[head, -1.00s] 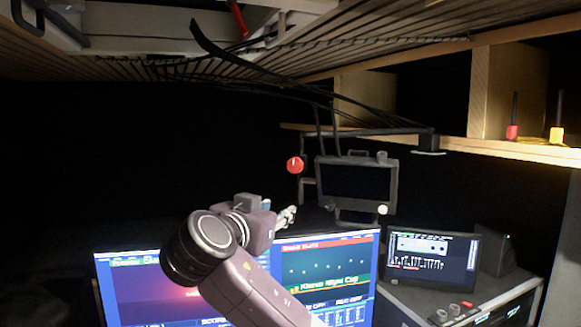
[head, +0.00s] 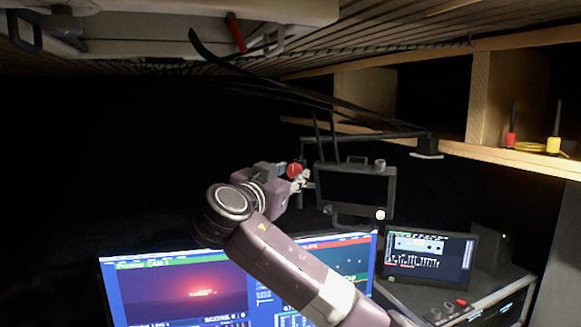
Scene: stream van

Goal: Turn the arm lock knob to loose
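The round red knob (head: 294,170) sits on the dark monitor arm (head: 345,135), left of the small monitor (head: 356,187) that hangs from it. The knob carries a pale mark. My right arm comes up from the bottom of the head view. Its gripper (head: 302,180) is at the knob, overlapping its lower right edge in the picture. Whether the fingers touch or grip the knob cannot be told, and their opening is too small to judge. My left gripper is out of view.
Two lit screens (head: 180,290) stand below, partly behind my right arm. A control display (head: 430,254) and a case with knobs (head: 470,292) are at the right. A wooden shelf (head: 540,162) with a red and a yellow antenna is at upper right. The left is dark.

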